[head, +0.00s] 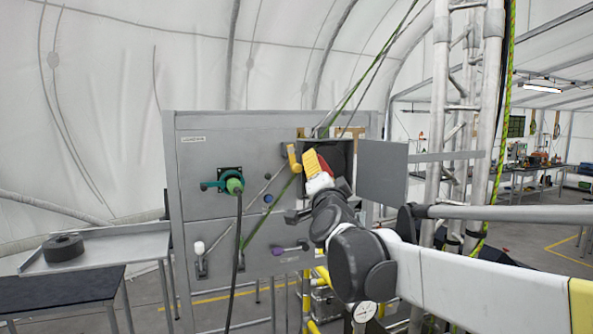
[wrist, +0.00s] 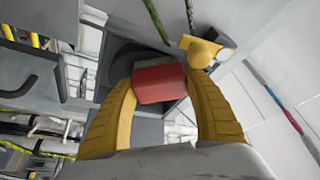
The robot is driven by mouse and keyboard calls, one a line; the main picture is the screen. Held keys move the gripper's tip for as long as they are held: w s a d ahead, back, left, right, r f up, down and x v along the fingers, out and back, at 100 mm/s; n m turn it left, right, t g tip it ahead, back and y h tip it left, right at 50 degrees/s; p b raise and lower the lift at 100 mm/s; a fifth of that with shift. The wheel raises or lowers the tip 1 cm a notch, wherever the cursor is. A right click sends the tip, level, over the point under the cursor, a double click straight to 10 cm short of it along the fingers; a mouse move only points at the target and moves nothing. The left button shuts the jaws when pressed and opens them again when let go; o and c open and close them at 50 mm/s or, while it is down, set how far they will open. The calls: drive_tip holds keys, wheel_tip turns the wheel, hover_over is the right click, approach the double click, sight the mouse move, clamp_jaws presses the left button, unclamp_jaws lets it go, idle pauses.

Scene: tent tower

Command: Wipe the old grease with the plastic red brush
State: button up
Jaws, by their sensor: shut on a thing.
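My gripper (head: 314,164) has yellow fingers and is at the open box on the upper right of the grey panel (head: 215,160). In the wrist view the two yellow fingers (wrist: 165,100) are shut around a red block-like thing, the plastic red brush (wrist: 160,84). A bit of the red brush also shows beside the fingers in the head view (head: 325,164). The inside of the box (head: 343,152) is dark. My fingers and arm hide part of it. I cannot make out the grease or whether the brush touches a surface.
The box's grey door (head: 382,170) stands open to the right. A yellow handle (head: 293,158) is just left of the gripper. Green and grey ropes pass close by. A green connector with a black cable (head: 234,186) is further left. A truss tower (head: 455,120) stands right.

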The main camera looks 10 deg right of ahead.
drive_tip(key=shift+s, duration=0.15)
drive_tip(key=s, duration=0.3)
drive_tip(key=s+p, duration=0.1)
drive_tip(key=shift+s+d+r, duration=0.15)
drive_tip(key=shift+s+d, duration=0.15)
drive_tip(key=shift+d, duration=0.05)
drive_tip(key=shift+s+d, duration=0.2)
drive_tip(key=shift+s, duration=0.35)
drive_tip(key=shift+s, duration=0.1)
drive_tip(key=s, duration=0.2)
drive_tip(key=shift+s+d+p, duration=0.25)
drive_tip(key=shift+s+p, duration=0.15)
